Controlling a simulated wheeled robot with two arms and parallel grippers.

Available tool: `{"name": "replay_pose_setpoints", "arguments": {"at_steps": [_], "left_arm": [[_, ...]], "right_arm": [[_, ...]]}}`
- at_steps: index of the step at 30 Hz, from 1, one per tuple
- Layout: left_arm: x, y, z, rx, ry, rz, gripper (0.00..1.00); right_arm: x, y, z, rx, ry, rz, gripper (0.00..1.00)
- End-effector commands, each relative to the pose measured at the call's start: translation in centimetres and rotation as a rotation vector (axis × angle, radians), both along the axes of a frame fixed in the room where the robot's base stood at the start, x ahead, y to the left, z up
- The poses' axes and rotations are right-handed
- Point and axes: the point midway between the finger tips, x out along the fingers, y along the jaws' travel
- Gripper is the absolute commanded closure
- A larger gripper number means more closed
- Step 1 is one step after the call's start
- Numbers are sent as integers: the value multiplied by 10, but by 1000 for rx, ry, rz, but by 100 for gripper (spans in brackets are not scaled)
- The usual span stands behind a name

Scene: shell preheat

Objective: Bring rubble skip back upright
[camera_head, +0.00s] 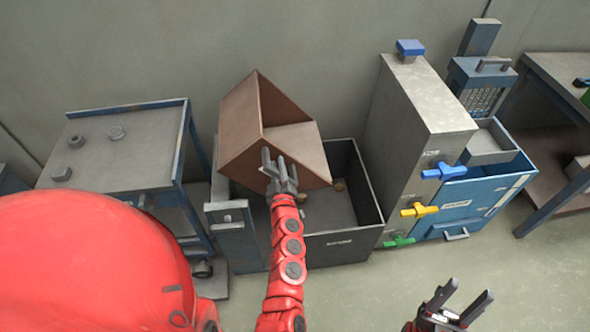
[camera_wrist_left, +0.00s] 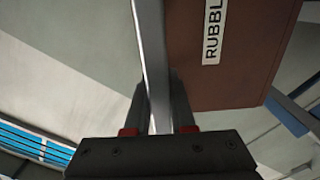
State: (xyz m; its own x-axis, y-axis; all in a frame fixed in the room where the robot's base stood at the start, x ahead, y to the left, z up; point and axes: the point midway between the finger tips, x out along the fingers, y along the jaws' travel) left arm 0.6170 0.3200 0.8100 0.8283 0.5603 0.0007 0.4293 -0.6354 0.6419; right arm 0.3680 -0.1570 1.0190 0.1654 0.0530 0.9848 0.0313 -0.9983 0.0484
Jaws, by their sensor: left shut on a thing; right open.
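The rubble skip (camera_head: 240,118) is a brown open box, tilted steeply above a dark open bin (camera_head: 340,243). Its brown side with a "RUBBL…" label shows in the left wrist view (camera_wrist_left: 245,70). My left gripper (camera_head: 279,172) is at the skip's lower front edge. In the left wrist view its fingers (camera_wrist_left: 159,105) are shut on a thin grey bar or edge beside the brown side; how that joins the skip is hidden. My right gripper (camera_head: 462,302) is open and empty at the lower right, apart from everything.
A grey bench (camera_head: 105,150) with several nuts stands left of the bin. Right of the bin stands a grey cabinet (camera_head: 412,115) with blue, yellow and green handles, then a blue box (camera_head: 478,197) and a table (camera_head: 560,75). Floor at the front right is clear.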

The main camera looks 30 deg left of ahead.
Motion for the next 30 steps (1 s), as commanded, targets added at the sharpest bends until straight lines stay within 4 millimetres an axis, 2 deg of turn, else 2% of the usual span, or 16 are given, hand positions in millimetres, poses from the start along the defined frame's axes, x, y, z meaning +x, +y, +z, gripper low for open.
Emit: {"name": "replay_pose_setpoints", "arguments": {"at_steps": [1,7,16,24,30], "left_arm": [[-7,10,-7,-34,-26,10,100],[-27,40,-15,-190,-133,9,100],[-54,79,-40,-425,-287,7,100],[-70,103,-61,-595,-404,4,100],[-76,113,-72,-679,-458,0,100]], "right_arm": [[0,0,-12,0,0,0,48],[0,0,-39,0,0,0,48],[0,0,-86,0,0,0,48],[0,0,-121,0,0,0,48],[0,0,-137,0,0,0,48]]}}
